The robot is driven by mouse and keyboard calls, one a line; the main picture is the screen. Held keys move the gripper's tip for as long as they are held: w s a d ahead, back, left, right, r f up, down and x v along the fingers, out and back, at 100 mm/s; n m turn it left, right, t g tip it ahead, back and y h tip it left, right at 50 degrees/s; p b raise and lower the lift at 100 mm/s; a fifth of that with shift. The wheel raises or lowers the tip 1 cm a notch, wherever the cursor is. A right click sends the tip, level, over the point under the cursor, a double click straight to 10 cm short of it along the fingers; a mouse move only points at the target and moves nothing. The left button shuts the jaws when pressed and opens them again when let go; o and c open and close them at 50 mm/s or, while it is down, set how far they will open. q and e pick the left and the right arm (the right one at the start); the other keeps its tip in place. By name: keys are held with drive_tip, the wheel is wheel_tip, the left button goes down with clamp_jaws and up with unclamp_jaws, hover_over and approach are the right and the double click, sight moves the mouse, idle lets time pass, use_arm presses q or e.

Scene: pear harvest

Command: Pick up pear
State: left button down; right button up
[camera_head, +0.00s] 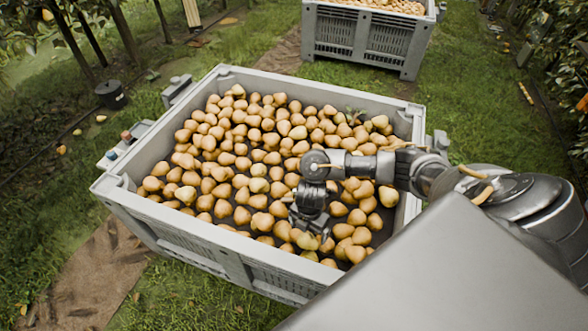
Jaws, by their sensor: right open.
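Many yellow-brown pears (258,170) lie in a large grey crate (165,222) in front of me. My right arm reaches in from the right over the crate's right wall. My right gripper (311,238) points down among the pears near the crate's front right part, and it is open. A greenish-yellow pear (307,241) is right at its fingertips; I cannot tell whether they touch it. The gripper's body hides some pears beneath it. My left gripper is not in view.
A second grey crate (368,35) of pears stands on the grass at the back. A dark bucket (111,95) stands at the left. Tree trunks line the left and foliage the right. The crate's walls rise around the pears; dark crate floor shows between some of them.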

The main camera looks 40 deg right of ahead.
sight(310, 238)
drive_tip(key=shift+w, duration=0.2)
wheel_tip(310, 238, down, 2)
drive_tip(key=shift+s+a+f+b, duration=0.1)
drive_tip(key=shift+s+b, duration=0.05)
drive_tip(key=shift+b, duration=0.45)
wheel_tip(310, 238, down, 2)
drive_tip(key=shift+f+b, duration=0.2)
drive_tip(key=shift+b, duration=0.2)
drive_tip(key=shift+f, duration=0.65)
drive_tip(key=f, duration=0.2)
drive_tip(key=d+f+b, duration=0.1)
drive_tip(key=shift+s+f, duration=0.15)
drive_tip(key=shift+f, duration=0.2)
drive_tip(key=shift+f+b, duration=0.3)
drive_tip(key=shift+f, duration=0.2)
drive_tip(key=c, duration=1.1)
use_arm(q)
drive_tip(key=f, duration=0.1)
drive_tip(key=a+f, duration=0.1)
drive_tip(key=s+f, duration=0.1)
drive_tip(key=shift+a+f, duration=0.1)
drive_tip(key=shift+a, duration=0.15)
use_arm(e)
drive_tip(key=shift+c, duration=0.2)
